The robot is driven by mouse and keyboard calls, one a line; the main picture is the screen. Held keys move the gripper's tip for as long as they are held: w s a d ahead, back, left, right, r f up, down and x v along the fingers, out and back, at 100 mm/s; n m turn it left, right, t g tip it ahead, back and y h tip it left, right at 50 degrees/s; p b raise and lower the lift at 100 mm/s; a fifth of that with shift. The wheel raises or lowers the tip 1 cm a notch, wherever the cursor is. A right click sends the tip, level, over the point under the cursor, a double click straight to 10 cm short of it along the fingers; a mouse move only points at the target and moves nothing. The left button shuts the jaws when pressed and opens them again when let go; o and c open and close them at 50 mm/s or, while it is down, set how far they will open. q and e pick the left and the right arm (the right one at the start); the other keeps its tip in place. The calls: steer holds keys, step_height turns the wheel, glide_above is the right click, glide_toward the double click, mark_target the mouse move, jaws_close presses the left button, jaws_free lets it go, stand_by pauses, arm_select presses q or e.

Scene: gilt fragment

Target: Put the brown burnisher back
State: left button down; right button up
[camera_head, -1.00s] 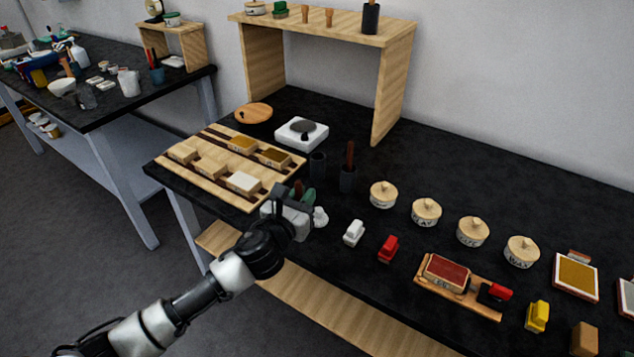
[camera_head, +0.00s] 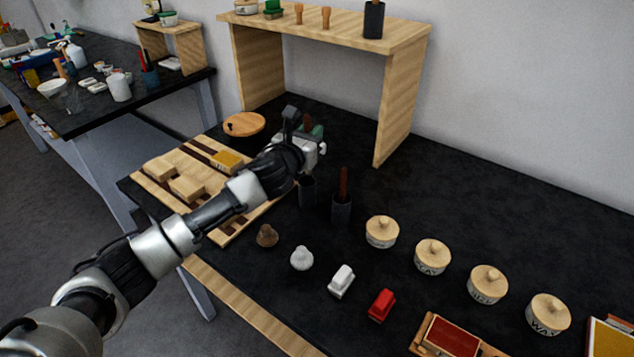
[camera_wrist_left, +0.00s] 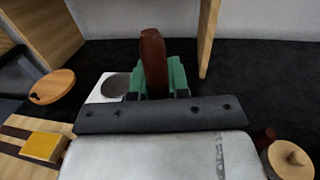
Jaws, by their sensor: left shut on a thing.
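The burnisher's lower end is hidden by the gripper. In the head view mostly green shows at the fingertips. A dark cup (camera_head: 308,192) with no tool visible stands below the gripper. Another dark cup (camera_head: 341,210) beside it holds a reddish-brown handle (camera_head: 343,183). My right gripper is not in view.
A slatted wooden rack (camera_head: 190,185) with blocks lies left, partly behind my arm. A white scale (camera_wrist_left: 108,90) and round board (camera_head: 244,124) are near. Small knobs, red and white pieces and lidded pots (camera_head: 382,232) line the front and right. A wooden shelf (camera_head: 400,85) stands behind.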

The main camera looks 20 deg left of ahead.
arm_select(q)
steer(key=f, duration=0.2)
steer(key=s+f, duration=0.1)
steer(key=f, duration=0.1)
steer(key=shift+s+a+f+b, duration=0.1)
steer(key=shift+f+b, duration=0.05)
steer(key=shift+b, duration=0.15)
steer(key=shift+f, duration=0.65)
step_height(320, 180, down, 2)
steer(key=shift+f+b, duration=0.25)
steer(key=shift+b, duration=0.15)
steer(key=shift+f, duration=0.35)
steer(key=c, duration=1.5)
jaws_free()
steer(key=o, duration=0.4)
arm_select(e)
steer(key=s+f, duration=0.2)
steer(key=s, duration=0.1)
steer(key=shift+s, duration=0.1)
